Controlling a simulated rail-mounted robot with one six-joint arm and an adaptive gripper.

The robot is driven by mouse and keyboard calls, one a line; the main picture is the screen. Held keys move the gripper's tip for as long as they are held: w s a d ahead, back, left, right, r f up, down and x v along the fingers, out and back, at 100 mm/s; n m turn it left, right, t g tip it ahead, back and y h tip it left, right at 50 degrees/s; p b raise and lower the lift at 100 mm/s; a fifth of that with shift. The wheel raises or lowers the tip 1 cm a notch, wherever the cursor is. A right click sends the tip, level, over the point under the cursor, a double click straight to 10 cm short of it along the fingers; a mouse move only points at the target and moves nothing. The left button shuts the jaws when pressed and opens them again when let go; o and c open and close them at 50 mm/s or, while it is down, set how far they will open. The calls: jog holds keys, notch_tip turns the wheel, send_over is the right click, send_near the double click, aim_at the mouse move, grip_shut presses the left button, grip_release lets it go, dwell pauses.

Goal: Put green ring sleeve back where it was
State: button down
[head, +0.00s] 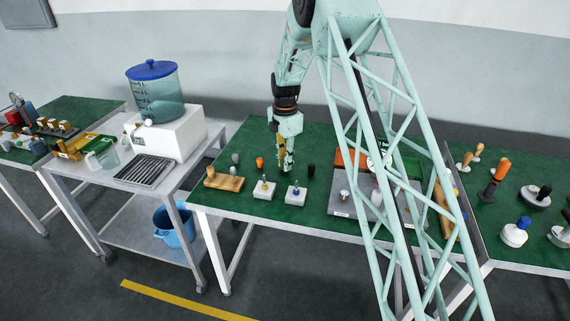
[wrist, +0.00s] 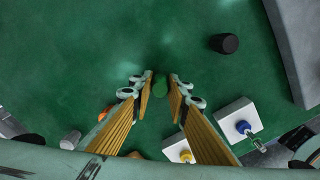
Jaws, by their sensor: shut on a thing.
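My gripper (head: 287,168) hangs over the green-topped middle table, pointing down. In the wrist view my gripper (wrist: 160,88) has its two ribbed, yellow-brown fingers closed on the green ring sleeve (wrist: 160,86), a small dark green piece between the fingertips. Only its upper side shows, and it blends with the green mat behind it. In the head view I cannot make the sleeve out clearly. Whether it touches the table, I cannot tell.
White blocks with a yellow knob (head: 264,190) and a blue knob (head: 296,193) stand in front of my gripper. A black cylinder (wrist: 224,43) stands to the right. A wooden stand (head: 223,183) and orange-topped piece (head: 260,162) are left. The mat beyond is bare.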

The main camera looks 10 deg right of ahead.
jog(key=shift+f, duration=0.15)
jog(key=c, duration=2.5)
grip_release()
notch_tip(320, 180, up, 12)
jog(key=p, duration=0.2)
jog(key=shift+r, duration=0.2)
